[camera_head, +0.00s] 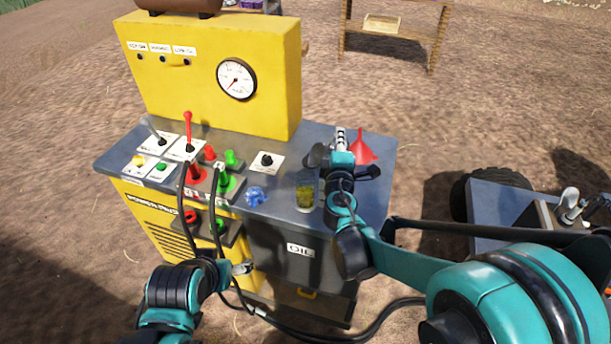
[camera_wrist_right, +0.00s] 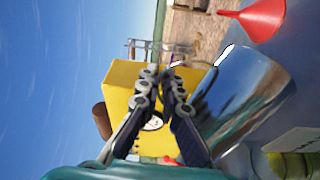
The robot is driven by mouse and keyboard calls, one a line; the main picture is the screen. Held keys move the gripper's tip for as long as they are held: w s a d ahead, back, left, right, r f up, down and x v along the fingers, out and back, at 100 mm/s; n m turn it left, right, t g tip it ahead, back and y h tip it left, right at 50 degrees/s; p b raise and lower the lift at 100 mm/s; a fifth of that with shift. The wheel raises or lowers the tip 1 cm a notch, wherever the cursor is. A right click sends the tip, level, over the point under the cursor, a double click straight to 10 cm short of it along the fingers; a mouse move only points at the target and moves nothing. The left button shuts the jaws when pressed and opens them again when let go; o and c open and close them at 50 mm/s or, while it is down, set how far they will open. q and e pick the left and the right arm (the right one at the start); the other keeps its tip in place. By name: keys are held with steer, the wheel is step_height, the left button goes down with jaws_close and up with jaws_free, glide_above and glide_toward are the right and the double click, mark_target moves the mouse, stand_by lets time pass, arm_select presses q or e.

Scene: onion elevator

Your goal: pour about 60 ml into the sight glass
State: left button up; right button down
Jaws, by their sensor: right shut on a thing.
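My right gripper (camera_head: 341,140) is over the right part of the grey bench top. In the right wrist view its two fingers (camera_wrist_right: 163,72) are close together, shut on a shiny metal vessel (camera_wrist_right: 245,100) beside them. What they grip of it is hidden. A clear glass with yellow-green liquid (camera_head: 305,195), which looks like the sight glass, stands just left of my right wrist. Yellow-green also shows at the lower edge of the right wrist view (camera_wrist_right: 292,165). My left gripper (camera_head: 238,268) is low by the cabinet front, and its fingers are unclear.
A red funnel (camera_head: 364,148) stands right of my right gripper. A blue knob (camera_head: 257,196) and several green and red valves sit to the left. The yellow panel (camera_head: 205,75) with a gauge (camera_head: 237,79) rises behind. Black hoses hang in front.

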steer(key=shift+d+f, duration=0.15)
steer(key=shift+w+d+m, duration=0.1)
steer(key=shift+d+m, duration=0.15)
steer(key=shift+m, duration=0.35)
steer(key=shift+d+p, duration=0.1)
steer(key=shift+p, duration=0.2)
